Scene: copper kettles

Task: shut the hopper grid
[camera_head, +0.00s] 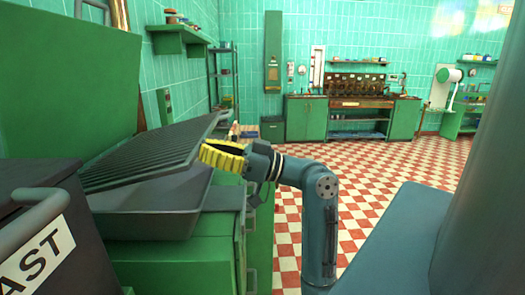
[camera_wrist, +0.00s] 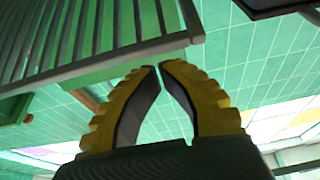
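The hopper grid (camera_head: 150,150) is a grey slatted panel, raised and tilted over the dark hopper tray (camera_head: 160,205), with a gap under its right side. My gripper (camera_head: 205,153), with yellow fingers, is beside and slightly below the raised right edge of the grid. In the wrist view the slats and edge bar of the grid (camera_wrist: 105,62) fill the upper left, just past the fingertips (camera_wrist: 162,66). The fingertips almost meet and nothing is held between them. I cannot tell whether they touch the grid.
A green cabinet (camera_head: 175,262) carries the tray. A dark bin with a lettered label (camera_head: 38,258) stands at the near left. A green panel (camera_head: 60,80) rises behind the grid. The checkered floor to the right is open. A workbench (camera_head: 350,103) is far back.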

